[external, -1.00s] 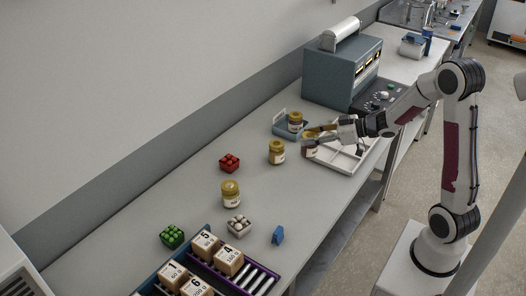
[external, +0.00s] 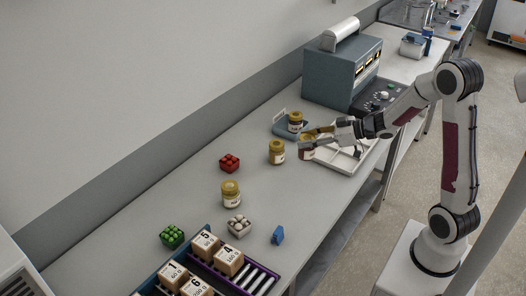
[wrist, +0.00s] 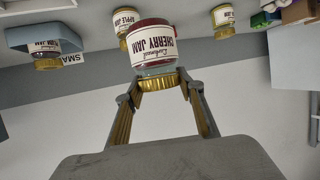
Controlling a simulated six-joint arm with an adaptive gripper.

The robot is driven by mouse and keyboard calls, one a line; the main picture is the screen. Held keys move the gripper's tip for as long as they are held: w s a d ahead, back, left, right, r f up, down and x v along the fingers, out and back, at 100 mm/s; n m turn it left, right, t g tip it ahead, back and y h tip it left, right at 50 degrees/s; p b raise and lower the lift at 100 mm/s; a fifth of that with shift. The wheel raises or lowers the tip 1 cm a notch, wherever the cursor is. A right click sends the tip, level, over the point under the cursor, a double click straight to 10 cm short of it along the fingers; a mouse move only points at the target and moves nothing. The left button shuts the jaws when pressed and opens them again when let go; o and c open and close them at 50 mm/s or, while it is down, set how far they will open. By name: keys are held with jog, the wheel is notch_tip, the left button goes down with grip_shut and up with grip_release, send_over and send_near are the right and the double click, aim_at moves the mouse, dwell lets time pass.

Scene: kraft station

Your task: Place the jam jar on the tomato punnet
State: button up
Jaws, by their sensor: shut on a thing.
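The cherry jam jar (wrist: 152,48) has a red body, a white label and a gold lid. My gripper (wrist: 160,82) is shut on it at the lid. In the external view the held jar (external: 305,154) hangs below my gripper (external: 307,139), at the left edge of the white divided tray; whether it touches anything there I cannot tell. The tomato punnet (external: 229,160), a small box of red tomatoes, stands on the bench to the left of my gripper, well apart from the jar. Its top looks free.
A gold-lidded jar (external: 276,152) stands between my gripper and the punnet; another jar (external: 231,195) stands nearer. A third sits in a blue tray (external: 281,131). The white tray (external: 352,162), green punnet (external: 172,237), mushroom punnet (external: 239,226) and box rack (external: 262,281) also occupy the bench.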

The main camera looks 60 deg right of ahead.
jog(key=w+a+n+g+y, duration=0.1)
jog(key=w+a+n+y, duration=0.1)
jog(key=w+a, duration=0.5)
jog(key=w+a+n+g+y, duration=0.1)
jog(key=w+a+y, duration=0.1)
jog(key=w+a, duration=0.5)
jog(key=w+d+r+t+h, duration=0.1)
jog(key=w+r, duration=0.4)
jog(key=w, duration=0.6)
jog(key=shift+w+d+r+m, duration=0.25)
jog(key=shift+r+m, duration=0.05)
jog(key=shift+r, duration=0.05)
jog(key=shift+h, duration=0.3)
notch_tip(320, 180, down, 6)
jog(key=shift+f, duration=0.15)
jog(key=shift+f, duration=1.85)
